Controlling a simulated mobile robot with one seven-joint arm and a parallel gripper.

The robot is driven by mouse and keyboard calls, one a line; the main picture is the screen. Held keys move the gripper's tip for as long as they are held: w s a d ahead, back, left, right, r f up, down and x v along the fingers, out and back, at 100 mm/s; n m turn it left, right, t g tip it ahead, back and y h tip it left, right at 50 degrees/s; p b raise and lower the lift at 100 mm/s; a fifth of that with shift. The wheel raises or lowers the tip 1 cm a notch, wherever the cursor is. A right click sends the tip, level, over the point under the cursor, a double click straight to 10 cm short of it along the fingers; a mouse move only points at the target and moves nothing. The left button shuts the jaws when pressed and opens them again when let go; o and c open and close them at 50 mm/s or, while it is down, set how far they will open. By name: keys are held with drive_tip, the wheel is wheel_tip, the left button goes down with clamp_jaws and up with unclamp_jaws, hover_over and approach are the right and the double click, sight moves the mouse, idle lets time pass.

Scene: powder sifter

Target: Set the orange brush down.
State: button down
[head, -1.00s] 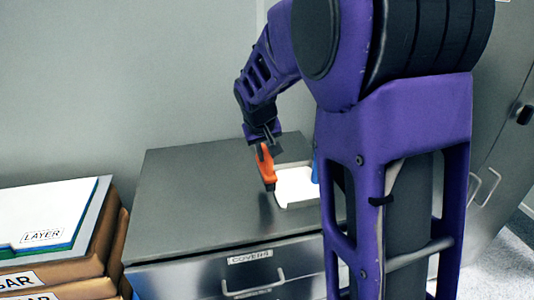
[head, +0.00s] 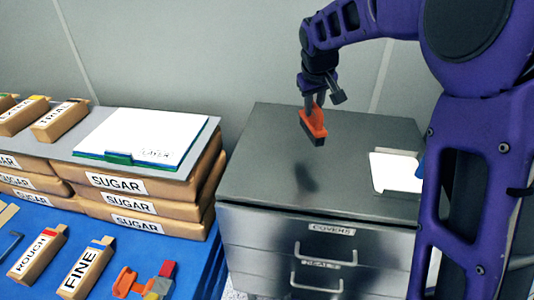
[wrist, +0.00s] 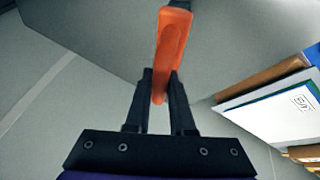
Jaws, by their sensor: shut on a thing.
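The orange brush (head: 313,123) hangs from my gripper (head: 314,98) above the metal cabinet top (head: 265,150). Its dark bristle end points down, and a shadow lies on the cabinet top below it, with a gap between. In the wrist view the two black fingers of my gripper (wrist: 160,85) are shut on the lower part of the orange brush (wrist: 172,42). The far end of the brush is cut off by the top edge there.
A white sheet in a holder (head: 396,171) stands at the right of the cabinet top. Stacked sugar bags (head: 150,205) under a grey board with a white pad (head: 145,137) stand left, beyond a gap. The cabinet's left and middle surface is clear.

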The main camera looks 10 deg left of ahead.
drive_tip(key=a+r+n+y, duration=0.2)
drive_tip(key=a+n, duration=0.2)
drive_tip(key=a, duration=0.8)
drive_tip(key=shift+s+a+f+b, duration=0.15)
drive_tip(key=shift+f+b, duration=0.4)
drive_tip(key=shift+f, duration=1.8)
drive_tip(key=shift+s+a+f+b, duration=0.15)
drive_tip(key=shift+f+b, duration=0.4)
drive_tip(key=shift+f, duration=1.8)
drive_tip(key=shift+d+f, duration=0.1)
drive_tip(key=shift+d, duration=0.05)
drive_tip(key=shift+f, duration=0.15)
drive_tip(key=c, duration=0.8)
unclamp_jaws()
drive_tip(key=shift+o, duration=0.2)
